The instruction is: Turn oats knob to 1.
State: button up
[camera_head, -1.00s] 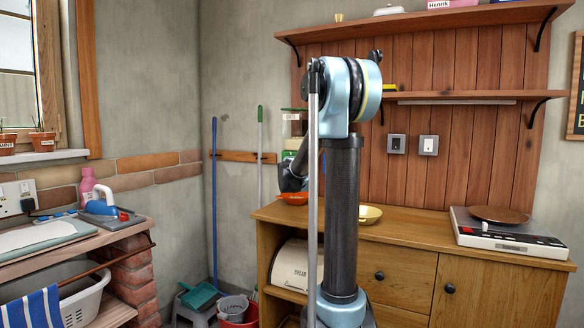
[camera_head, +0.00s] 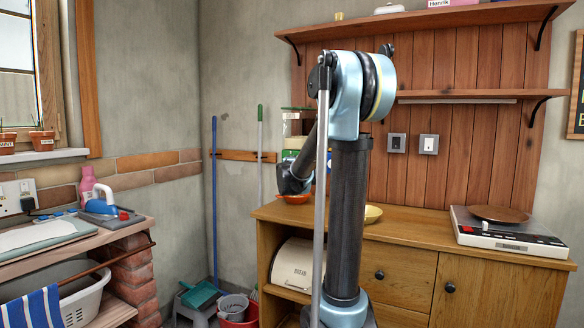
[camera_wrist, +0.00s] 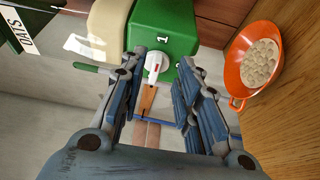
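The oats dispenser has a green body (camera_wrist: 172,22) with a white knob (camera_wrist: 156,66) that carries a red mark. A white "1" (camera_wrist: 163,42) is printed beside the knob in the wrist view. I cannot tell the knob's exact setting. A label reading OATS (camera_wrist: 24,40) shows at the upper left. My gripper (camera_wrist: 162,61) is open, its fingers on either side of the knob in the picture. I cannot tell whether they touch it. In the head view the dispenser (camera_head: 292,128) is partly hidden behind my arm, and the fingers are not clearly seen.
An orange bowl (camera_wrist: 238,79) of pale round pieces stands close to the dispenser on the wooden cabinet top (camera_head: 415,224).

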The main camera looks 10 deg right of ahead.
jog(key=v, duration=0.8)
jog(key=shift+d+f, duration=0.1)
jog(key=shift+d, duration=0.05)
jog(key=s+d+f+m+g+h, duration=0.1)
jog(key=s+d+f+m+g, duration=0.4)
jog(key=s+f, duration=0.45)
jog(key=s+d+f+m+g+h, duration=0.1)
jog(key=s+d+f+m+g, duration=0.4)
jog(key=s, duration=0.7)
jog(key=s+a+f+m+g+y, duration=0.2)
jog(key=s+a+f, duration=0.3)
jog(key=s+f, duration=0.3)
jog(key=s+a+f+m+g+y, duration=0.3)
jog(key=s+f, duration=0.5)
jog(key=s, duration=0.5)
jog(key=shift+s+a+f+y, duration=0.25)
jog(key=shift+s+a+y, duration=0.15)
jog(key=shift+a+y, duration=0.45)
jog(key=shift+a, duration=0.1)
